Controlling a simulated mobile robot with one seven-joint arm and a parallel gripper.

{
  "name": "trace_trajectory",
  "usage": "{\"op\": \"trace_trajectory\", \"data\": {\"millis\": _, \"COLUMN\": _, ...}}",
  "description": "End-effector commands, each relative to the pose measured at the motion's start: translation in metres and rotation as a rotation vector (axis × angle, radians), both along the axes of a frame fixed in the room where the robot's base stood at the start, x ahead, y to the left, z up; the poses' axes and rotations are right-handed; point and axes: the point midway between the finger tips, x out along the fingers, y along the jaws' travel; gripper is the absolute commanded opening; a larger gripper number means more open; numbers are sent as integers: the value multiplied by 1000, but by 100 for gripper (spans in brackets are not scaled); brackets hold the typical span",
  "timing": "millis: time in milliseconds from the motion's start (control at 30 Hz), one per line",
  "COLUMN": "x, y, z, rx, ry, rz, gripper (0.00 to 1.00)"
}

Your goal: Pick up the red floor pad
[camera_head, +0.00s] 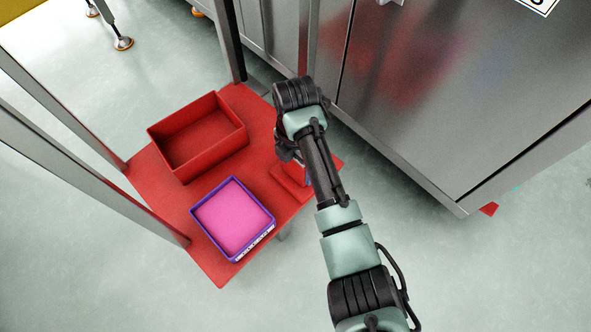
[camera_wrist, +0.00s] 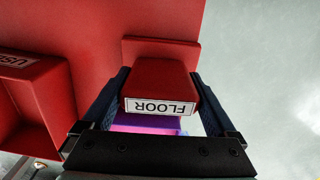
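The red floor pad (camera_wrist: 161,80) has a white label reading FLOOR, which appears upside down in the wrist view. It lies between the two fingers of my gripper (camera_wrist: 161,85), with one finger on each side. I cannot tell whether the fingers press on it. A flat red base (camera_wrist: 165,47) shows beyond the pad on the red table. In the head view, my gripper (camera_head: 297,158) is low over the table's right side and mostly hidden by my arm. Part of the red base (camera_head: 288,180) shows beside it.
The red table (camera_head: 155,185) bears an open red bin (camera_head: 222,113) at the left and a purple bin with a pink inside (camera_head: 234,217) in front. Metal posts (camera_head: 95,165) stand at the left. A large steel cabinet (camera_head: 450,90) stands close at the right.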

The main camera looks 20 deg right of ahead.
Motion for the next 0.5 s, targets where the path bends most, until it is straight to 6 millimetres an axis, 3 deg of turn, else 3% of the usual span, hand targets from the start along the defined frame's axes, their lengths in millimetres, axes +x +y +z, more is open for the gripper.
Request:
{"op": "trace_trajectory", "data": {"millis": 100, "x": 0, "y": 0, "z": 0, "rx": 0, "ry": 0, "rz": 0, "gripper": 36}}
{"op": "trace_trajectory", "data": {"millis": 367, "x": 0, "y": 0, "z": 2, "rx": 0, "ry": 0, "rz": 0, "gripper": 36}}
{"op": "trace_trajectory", "data": {"millis": 500, "x": 0, "y": 0, "z": 13, "rx": 0, "ry": -1, "rz": 0, "gripper": 36}}
